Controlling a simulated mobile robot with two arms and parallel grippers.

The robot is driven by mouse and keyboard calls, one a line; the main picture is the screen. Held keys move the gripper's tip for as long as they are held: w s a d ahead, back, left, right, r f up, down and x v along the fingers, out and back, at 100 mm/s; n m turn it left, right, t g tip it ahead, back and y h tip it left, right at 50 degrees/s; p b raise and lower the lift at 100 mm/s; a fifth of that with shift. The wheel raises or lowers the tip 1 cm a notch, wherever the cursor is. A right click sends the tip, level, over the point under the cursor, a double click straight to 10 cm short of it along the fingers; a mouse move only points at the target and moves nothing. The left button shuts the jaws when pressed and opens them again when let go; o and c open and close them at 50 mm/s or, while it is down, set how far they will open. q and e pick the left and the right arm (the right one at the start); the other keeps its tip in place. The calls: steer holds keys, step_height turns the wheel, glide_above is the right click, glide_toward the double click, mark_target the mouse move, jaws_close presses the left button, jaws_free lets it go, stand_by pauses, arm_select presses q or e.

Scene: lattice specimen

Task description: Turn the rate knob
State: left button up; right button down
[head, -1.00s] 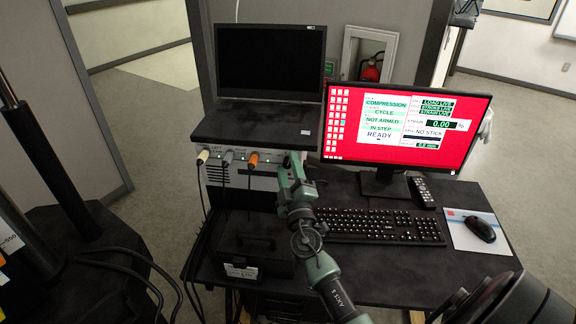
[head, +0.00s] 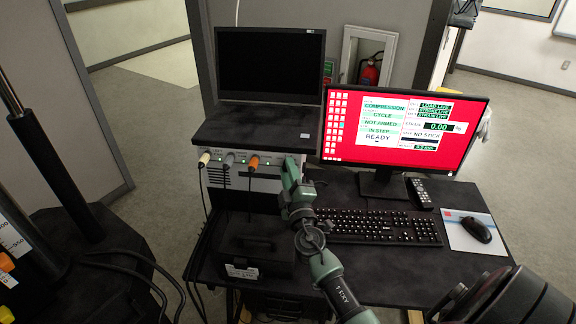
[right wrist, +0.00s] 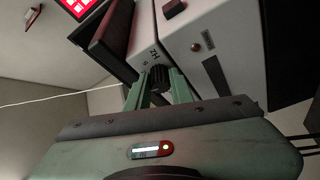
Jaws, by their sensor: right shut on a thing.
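The rate knob (right wrist: 157,77) is a small black ribbed knob on the pale face of a unit, beside an "Hz" mark, in the right wrist view. My right gripper (right wrist: 159,86) is shut on it, with one green finger on each side. In the head view the right gripper (head: 291,170) is at the right end of the grey control unit's front (head: 240,182), and the knob is hidden there. My left gripper is not in view.
A laptop (head: 270,65) stands on the control unit. Cable plugs (head: 228,160) stick out of its front, left of my gripper. A red-screened monitor (head: 400,130), keyboard (head: 375,227), remote (head: 419,193) and mouse (head: 476,230) are to the right. A dark box (head: 258,247) sits below.

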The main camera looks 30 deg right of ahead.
steer(key=shift+r+n+g+y+p, duration=0.1)
steer(key=shift+n+g+y+p, duration=0.35)
steer(key=shift+n+p, duration=1.7)
steer(key=shift+n+g+y+p, duration=0.15)
steer(key=shift+n+g+p, duration=0.8)
steer(key=shift+p, duration=2)
steer(key=shift+n, duration=0.4)
steer(key=c, duration=1.2)
jaws_free()
steer(key=shift+t, duration=0.3)
steer(key=shift+c, duration=0.2)
steer(key=shift+s, duration=0.1)
steer(key=b+v, duration=0.1)
steer(key=v, duration=0.6)
steer(key=shift+s+a, duration=0.15)
steer(key=shift+s, duration=0.2)
